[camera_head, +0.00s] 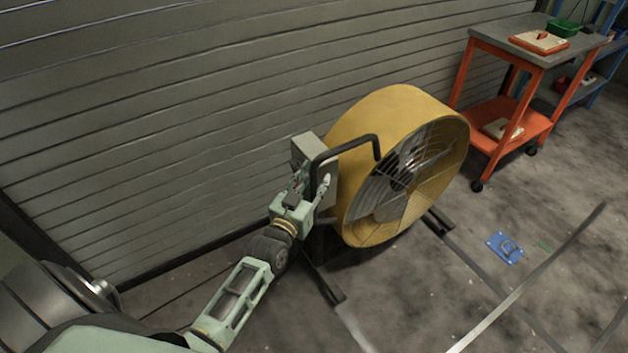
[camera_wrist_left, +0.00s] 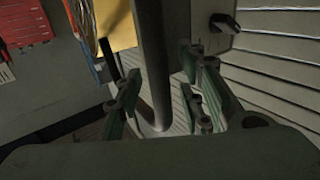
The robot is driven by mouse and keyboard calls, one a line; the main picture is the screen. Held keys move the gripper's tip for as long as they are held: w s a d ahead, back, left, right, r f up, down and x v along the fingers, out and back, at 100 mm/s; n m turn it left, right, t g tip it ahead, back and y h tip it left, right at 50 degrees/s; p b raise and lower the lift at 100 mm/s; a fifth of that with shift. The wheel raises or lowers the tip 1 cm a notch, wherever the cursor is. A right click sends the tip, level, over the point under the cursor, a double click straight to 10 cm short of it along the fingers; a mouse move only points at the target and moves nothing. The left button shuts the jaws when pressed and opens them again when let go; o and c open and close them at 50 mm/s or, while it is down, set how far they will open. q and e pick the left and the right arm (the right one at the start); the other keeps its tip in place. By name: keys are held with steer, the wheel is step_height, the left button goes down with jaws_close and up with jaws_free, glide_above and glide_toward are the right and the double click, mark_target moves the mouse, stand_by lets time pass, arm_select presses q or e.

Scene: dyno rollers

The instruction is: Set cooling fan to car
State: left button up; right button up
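The cooling fan is a large yellow drum fan (camera_head: 375,120) with a wire grille, standing on a dark floor frame near the slatted wall. A dark bent handle bar (camera_head: 345,147) sticks out from its back side, beside a grey box (camera_head: 304,150). My left gripper (camera_head: 312,186) is at the lower end of this handle. In the left wrist view, the handle bar (camera_wrist_left: 154,50) passes between the spread fingers (camera_wrist_left: 158,100); the fingers look open around it, and I cannot tell whether either touches it. My right gripper is not in view. No car shows.
An orange cart (camera_head: 520,122) with a grey top stands behind the fan at the right, and a blue shelf is beyond it. A blue plate (camera_head: 504,248) lies on the floor right of the fan. Pale lines cross the open floor. The slatted wall (camera_head: 180,120) is close behind my arm.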

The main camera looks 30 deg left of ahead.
arm_select(q)
steer(key=shift+c, duration=0.4)
jaws_close()
steer(key=shift+d, duration=0.1)
